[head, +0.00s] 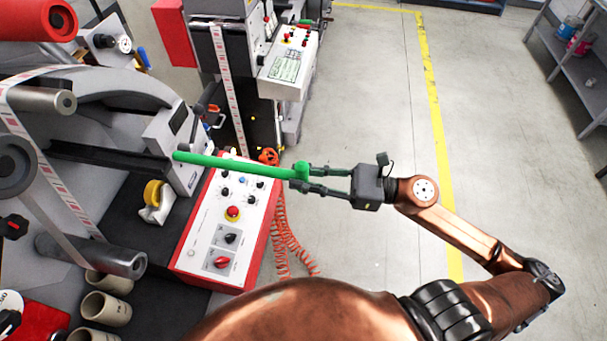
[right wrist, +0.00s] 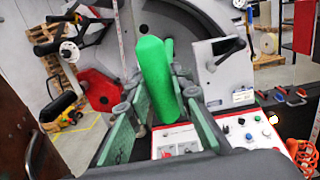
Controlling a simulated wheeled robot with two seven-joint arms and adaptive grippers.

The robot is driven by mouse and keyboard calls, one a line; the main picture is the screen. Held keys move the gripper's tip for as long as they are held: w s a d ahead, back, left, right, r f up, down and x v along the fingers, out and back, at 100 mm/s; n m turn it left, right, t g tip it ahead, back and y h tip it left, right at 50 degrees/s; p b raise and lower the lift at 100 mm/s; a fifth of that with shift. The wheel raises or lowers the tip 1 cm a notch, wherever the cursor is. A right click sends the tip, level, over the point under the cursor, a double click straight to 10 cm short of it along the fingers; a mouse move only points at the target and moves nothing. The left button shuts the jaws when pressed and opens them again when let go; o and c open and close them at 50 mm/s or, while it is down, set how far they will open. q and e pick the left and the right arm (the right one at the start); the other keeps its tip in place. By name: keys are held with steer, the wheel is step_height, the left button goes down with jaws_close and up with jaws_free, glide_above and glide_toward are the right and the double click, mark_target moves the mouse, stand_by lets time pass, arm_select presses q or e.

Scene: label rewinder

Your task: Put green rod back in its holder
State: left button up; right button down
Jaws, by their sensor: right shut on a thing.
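The green rod (head: 235,165) is long and thin, with a thicker knob at its right end. My right gripper (head: 300,178) is shut on that knob end. The rod points left from the gripper, over the control panel (head: 228,212) and towards the grey machine. In the right wrist view the green rod (right wrist: 158,78) extends away between the two fingers of my right gripper (right wrist: 162,105). I cannot tell which part of the machine is the rod's holder. My left gripper is not in view.
The grey label machine (head: 110,95) with rollers and a label web fills the left side. Several cardboard cores (head: 105,308) stand at the lower left. An orange coiled hose (head: 285,235) hangs beside the panel. The floor (head: 370,100) right of the machine is clear; a shelf (head: 575,75) stands far right.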

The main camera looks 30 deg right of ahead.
steer(key=shift+s+a+r, duration=0.1)
steer(key=shift+a+r, duration=0.05)
steer(key=shift+r, duration=0.15)
steer(key=shift+a, duration=0.1)
steer(key=shift+p+x, duration=0.35)
steer(key=shift+x, duration=0.5)
steer(key=shift+w+a+p, duration=0.3)
steer(key=shift+w+a, duration=0.2)
steer(key=shift+p+x, duration=1.1)
steer(key=shift+x, duration=0.75)
steer(key=p, duration=0.5)
glide_toward(206, 164)
steer(key=shift+w+a+r, duration=0.15)
steer(key=shift+a+r, duration=0.05)
steer(key=shift+a, duration=0.25)
steer(key=shift+w+a+r, duration=0.15)
steer(key=shift+a+r, duration=0.05)
steer(key=shift+a, duration=0.25)
steer(key=shift+f+p+x, duration=0.15)
steer(key=shift+p+x, duration=0.4)
steer(key=shift+x, duration=0.85)
steer(key=shift+f+p+x, duration=0.15)
steer(key=shift+p+x, duration=0.4)
steer(key=shift+x, duration=1.85)
arm_select(q)
step_height(206, 164, up, 11)
steer(key=shift+s, duration=0.2)
arm_select(e)
steer(key=shift+w+f, duration=0.2)
steer(key=shift+w, duration=0.1)
